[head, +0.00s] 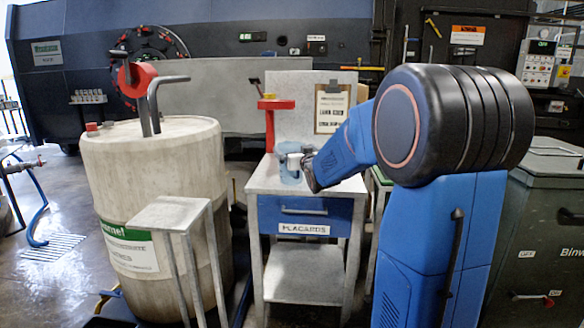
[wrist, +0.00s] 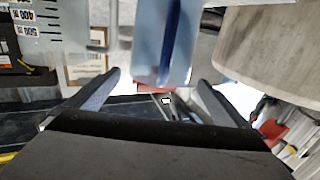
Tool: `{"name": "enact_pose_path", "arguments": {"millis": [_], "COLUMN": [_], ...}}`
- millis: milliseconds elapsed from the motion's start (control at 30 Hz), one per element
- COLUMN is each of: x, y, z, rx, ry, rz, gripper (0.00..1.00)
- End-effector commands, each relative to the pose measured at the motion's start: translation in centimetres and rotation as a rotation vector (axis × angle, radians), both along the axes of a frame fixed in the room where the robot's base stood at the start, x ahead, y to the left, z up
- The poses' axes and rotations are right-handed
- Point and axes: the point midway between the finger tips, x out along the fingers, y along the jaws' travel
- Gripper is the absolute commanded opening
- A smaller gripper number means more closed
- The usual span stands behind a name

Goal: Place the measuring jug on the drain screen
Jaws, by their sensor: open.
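The measuring jug (head: 291,168) is pale blue and see-through, and stands on the small grey table with a blue drawer. In the wrist view its body with scale marks (wrist: 62,28) is at upper left, and its blue handle comes down at top centre. My gripper (head: 308,170) is at the jug's right side in the head view. In the wrist view my gripper (wrist: 160,80) is open, with the handle between or just beyond the fingertips and a gap on each side. A slatted grate on the floor at far left looks like the drain screen (head: 55,247).
A large pale drum (head: 155,170) stands between the table (head: 305,272) and the grate. A small grey stand (head: 170,213) is in front of it. A red stand (head: 270,122) and a clipboard (head: 332,108) are behind the jug. A blue hose (head: 38,220) lies near the grate.

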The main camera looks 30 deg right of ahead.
Motion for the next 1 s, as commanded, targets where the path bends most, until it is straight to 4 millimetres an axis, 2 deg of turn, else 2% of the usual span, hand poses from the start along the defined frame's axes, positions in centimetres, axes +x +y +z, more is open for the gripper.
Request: {"name": "enact_pose_path", "arguments": {"millis": [400, 633, 667, 900, 1000], "x": [4.6, 4.7, 4.7, 4.7, 4.7], "y": [-1.1, -1.1, -1.1, -1.1, -1.1], "z": [-0.1, -0.1, -0.1, 0.0, 0.0], "rx": [-0.001, -0.001, -0.001, -0.001, 0.000], "ry": [0.000, 0.000, 0.000, 0.000, 0.000], "rz": [0.000, 0.000, 0.000, 0.000, 0.000], "gripper": [1.00, 1.00, 0.95, 0.39, 0.39]}}
